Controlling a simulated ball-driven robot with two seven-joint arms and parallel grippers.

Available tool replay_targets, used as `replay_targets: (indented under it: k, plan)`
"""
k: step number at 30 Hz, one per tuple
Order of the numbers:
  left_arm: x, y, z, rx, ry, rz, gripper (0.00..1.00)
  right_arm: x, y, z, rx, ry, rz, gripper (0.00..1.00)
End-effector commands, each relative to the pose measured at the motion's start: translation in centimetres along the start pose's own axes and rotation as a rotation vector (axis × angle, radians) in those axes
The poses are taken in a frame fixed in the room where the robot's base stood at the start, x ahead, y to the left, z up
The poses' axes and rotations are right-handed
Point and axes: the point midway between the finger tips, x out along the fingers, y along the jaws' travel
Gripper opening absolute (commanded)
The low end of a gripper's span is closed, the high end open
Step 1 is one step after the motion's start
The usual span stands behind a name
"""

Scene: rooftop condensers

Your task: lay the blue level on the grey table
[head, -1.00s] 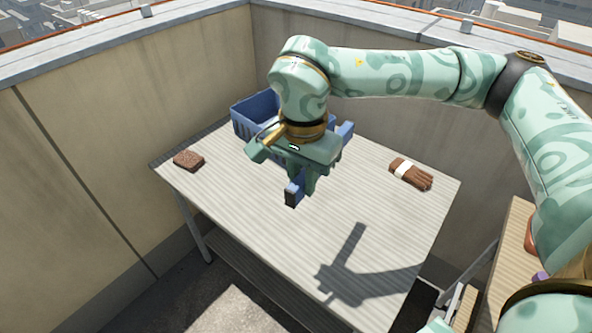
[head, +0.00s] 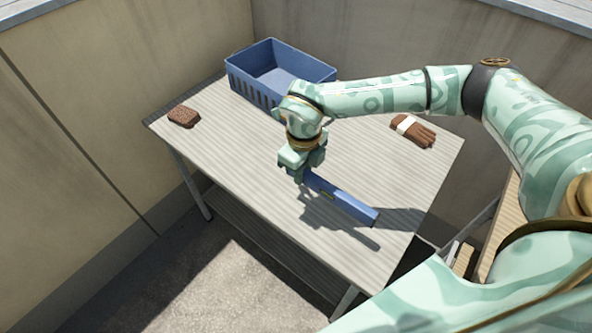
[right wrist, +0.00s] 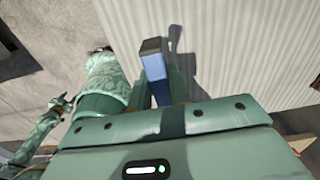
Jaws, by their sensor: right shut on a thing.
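The blue level (head: 341,195) is a long blue bar in my right gripper (head: 297,174). The gripper is shut on it near its left end in the head view. The level slants down to the right, over the front half of the grey table (head: 240,160). Its shadow lies beside it on the tabletop, so it seems a little above the surface. In the right wrist view the level's end (right wrist: 152,60) sticks out between the fingers. My left gripper is outside the head view; a small mint forked part at the left of the right wrist view may be it.
A blue basket (head: 250,88) stands at the table's back corner. A brown sponge-like block (head: 184,116) lies at the left corner, and brown gloves with a white band (head: 413,130) lie at the right. The table's left middle is clear. Walls stand behind and left.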

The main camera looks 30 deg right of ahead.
Motion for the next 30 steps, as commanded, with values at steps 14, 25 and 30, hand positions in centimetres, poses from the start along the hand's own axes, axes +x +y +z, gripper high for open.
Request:
replay_targets:
  k: [14, 25, 30]
  plan:
    - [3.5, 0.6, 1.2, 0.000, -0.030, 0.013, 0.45, 6.2, -3.4, 4.2, -0.001, 0.001, 0.001, 0.00]
    - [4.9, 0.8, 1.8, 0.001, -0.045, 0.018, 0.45, 9.3, -3.6, 4.3, -0.002, 0.000, 0.001, 0.00]
    - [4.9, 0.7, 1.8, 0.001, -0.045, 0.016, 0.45, 9.5, -3.6, 4.3, -0.001, 0.001, 0.001, 0.00]
